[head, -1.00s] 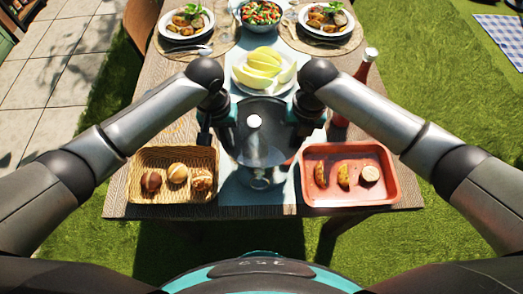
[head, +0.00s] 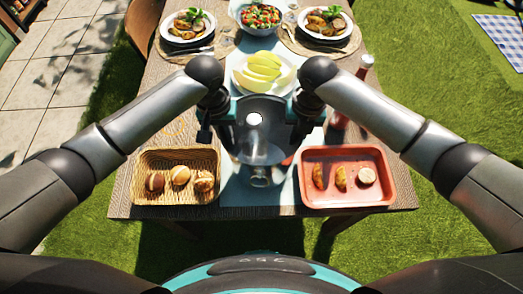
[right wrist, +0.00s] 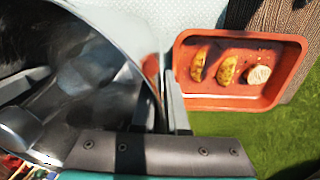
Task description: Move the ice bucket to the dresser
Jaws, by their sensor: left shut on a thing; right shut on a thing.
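The ice bucket (head: 262,158) is a shiny metal pail in the middle of the head view, above the near part of the table. My left gripper (head: 231,136) is shut on its left side and my right gripper (head: 294,131) is shut on its right side. The bucket looks roughly upright; whether its base touches the table is hard to tell. In the right wrist view its open mouth and shiny inner wall (right wrist: 75,75) fill the left side, beside my right gripper's finger (right wrist: 175,105). No dresser is recognisable in view.
A wicker basket of rolls (head: 178,156) stands left of the bucket, a red tray with food (head: 345,198) right. Behind are a plate of melon (head: 240,85), a sauce bottle (head: 364,66), a salad bowl (head: 259,28) and two set plates.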

